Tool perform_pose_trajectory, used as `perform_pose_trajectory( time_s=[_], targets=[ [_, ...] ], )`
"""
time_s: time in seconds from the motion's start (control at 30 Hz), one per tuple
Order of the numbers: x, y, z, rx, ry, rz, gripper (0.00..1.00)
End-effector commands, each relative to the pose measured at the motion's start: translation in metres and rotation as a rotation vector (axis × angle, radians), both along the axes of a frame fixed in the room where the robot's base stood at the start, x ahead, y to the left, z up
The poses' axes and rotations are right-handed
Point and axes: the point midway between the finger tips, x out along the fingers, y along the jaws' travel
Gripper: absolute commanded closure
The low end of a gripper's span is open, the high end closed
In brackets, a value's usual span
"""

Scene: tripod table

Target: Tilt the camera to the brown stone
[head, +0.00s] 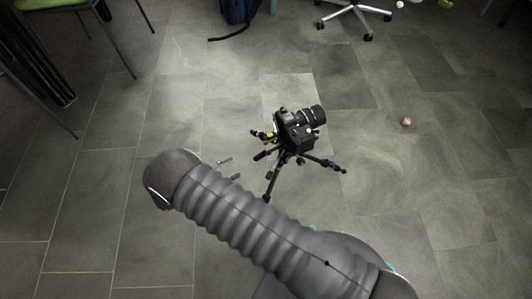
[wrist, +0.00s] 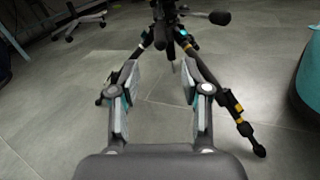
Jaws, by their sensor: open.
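A black camera (head: 299,128) with a long lens sits on a small black tripod (head: 270,182) on the floor, in the middle of the head view. Its lens points to the right. A small brown stone (head: 406,122) lies on the floor to the right of the camera. In the wrist view the tripod's legs (wrist: 235,112) spread behind my gripper (wrist: 160,80), and the camera itself is out of frame above. My gripper is open, with nothing seen between its fingers, in front of the tripod. In the head view my arm hides most of the gripper.
A green chair (head: 85,8) stands at the upper left. A swivel chair base (head: 357,12) is at the top, and a dark blue bag (head: 238,12) is beside it. The tiled floor around the tripod and stone is clear.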

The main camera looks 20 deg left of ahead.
Motion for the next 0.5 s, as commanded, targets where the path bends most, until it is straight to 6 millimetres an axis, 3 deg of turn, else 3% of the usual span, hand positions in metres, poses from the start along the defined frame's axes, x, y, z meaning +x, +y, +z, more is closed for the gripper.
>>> perform_pose_trajectory(
  time_s=[0.17, 0.5],
  targets=[
    [0.012, -0.012, 0.002, -0.007, 0.003, -0.003, 0.53],
    [0.056, -0.056, 0.001, -0.006, 0.004, -0.007, 0.53]
  ],
)
